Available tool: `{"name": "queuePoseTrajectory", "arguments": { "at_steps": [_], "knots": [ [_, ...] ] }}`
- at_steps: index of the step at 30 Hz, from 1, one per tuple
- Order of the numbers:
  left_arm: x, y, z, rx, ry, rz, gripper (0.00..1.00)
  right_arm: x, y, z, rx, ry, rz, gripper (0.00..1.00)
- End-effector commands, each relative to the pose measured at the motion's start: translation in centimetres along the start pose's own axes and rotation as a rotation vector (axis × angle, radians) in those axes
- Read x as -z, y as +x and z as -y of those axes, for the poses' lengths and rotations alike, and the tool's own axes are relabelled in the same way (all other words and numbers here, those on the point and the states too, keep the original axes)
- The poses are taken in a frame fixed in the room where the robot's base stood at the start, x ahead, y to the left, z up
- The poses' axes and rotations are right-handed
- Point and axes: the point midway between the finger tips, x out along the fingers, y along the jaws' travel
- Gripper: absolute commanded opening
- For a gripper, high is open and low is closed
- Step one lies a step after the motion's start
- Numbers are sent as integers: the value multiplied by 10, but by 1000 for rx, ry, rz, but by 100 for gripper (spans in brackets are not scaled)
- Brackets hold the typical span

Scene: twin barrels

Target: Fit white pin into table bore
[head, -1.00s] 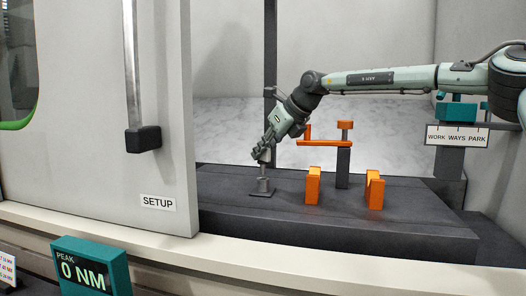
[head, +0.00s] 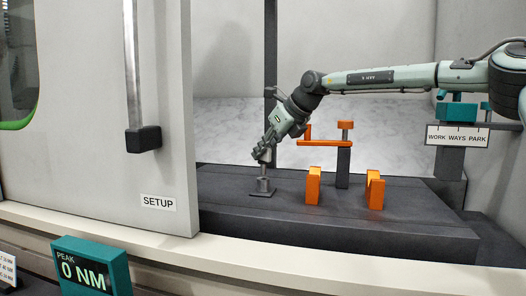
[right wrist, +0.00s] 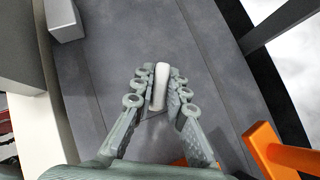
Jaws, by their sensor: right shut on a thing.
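My right gripper (head: 262,155) points down at the left part of the dark table (head: 225,212). It is shut on the white pin (right wrist: 161,86), which shows between the two fingers in the right wrist view. In the head view the gripper is directly above a small grey cylinder on a square plate (head: 261,194). The fingers hide much of the pin in the head view. I cannot see the bore's opening, nor tell whether the pin's lower end is inside it. My left gripper is not in view.
Two orange blocks (head: 313,186) (head: 375,190) stand right of the plate. Behind them is a dark post with an orange arm (head: 325,143). A pale door panel marked SETUP (head: 158,203) borders the left side. A teal display (head: 92,268) reads 0 NM.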

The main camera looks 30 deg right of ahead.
Motion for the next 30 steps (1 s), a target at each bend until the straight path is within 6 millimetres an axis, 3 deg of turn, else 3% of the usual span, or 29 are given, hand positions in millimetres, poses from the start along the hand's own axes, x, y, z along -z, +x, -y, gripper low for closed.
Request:
{"name": "queuePoseTrajectory", "arguments": {
  "at_steps": [30],
  "knots": [
    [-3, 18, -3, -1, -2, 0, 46, 17, 17, 0, 0, 0, 0, 0]
  ]
}}
